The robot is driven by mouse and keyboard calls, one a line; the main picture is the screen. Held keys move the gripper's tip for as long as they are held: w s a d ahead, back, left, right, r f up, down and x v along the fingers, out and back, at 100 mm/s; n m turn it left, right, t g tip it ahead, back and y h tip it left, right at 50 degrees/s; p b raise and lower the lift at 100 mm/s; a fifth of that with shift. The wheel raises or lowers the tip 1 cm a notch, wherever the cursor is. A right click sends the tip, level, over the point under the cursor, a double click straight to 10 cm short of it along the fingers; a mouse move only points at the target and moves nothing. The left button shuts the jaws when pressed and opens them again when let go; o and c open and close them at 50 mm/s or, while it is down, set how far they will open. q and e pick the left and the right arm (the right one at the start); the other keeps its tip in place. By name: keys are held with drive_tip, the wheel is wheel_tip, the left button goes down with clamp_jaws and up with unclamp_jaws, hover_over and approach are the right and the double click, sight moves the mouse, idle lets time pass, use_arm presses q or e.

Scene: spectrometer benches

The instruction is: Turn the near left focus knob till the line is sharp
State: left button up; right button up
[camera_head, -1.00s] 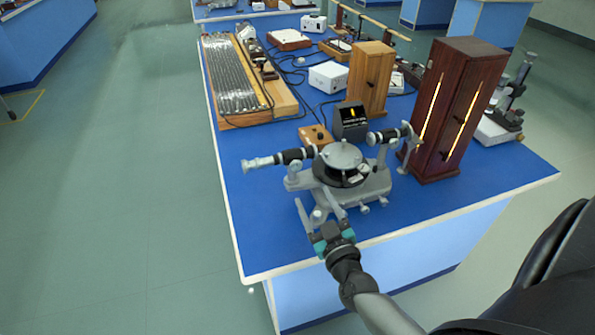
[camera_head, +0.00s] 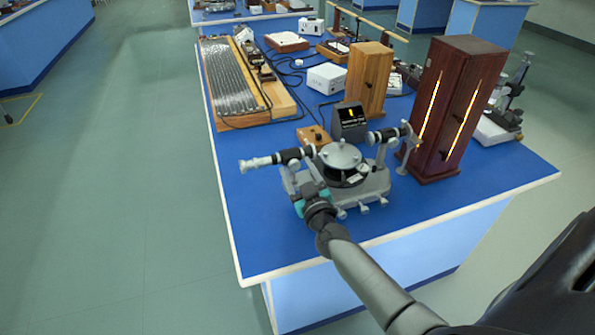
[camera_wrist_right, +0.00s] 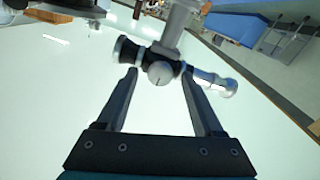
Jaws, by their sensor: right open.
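The grey spectrometer (camera_head: 376,186) stands at the near edge of the blue bench. Its left tube, with a silver eyepiece end (camera_head: 258,162), points left. A round silver knob (camera_wrist_right: 159,73) on the tube shows in the right wrist view, between and just beyond my fingertips; I cannot tell whether they touch it. My right gripper (camera_head: 298,172) is open below the left tube, and its spread fingers also show in the right wrist view (camera_wrist_right: 159,82). A small black display (camera_head: 350,120) behind shows a short yellow line; its sharpness is too small to tell. My left gripper is out of view.
A dark wooden cabinet (camera_head: 438,150) with glowing slits stands right of the spectrometer. A small wooden box (camera_head: 314,136) sits behind the left tube. A long ribbed board (camera_head: 228,78), a white box (camera_head: 327,78) and cables lie farther back. The bench's front left is clear.

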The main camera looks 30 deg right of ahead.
clamp_jaws()
idle(0.5)
drive_tip(key=m, duration=0.5)
drive_tip(key=shift+m, duration=0.3)
drive_tip(key=m, duration=0.6)
drive_tip(key=shift+m, duration=0.4)
idle(0.5)
unclamp_jaws()
drive_tip(key=shift+d, duration=0.1)
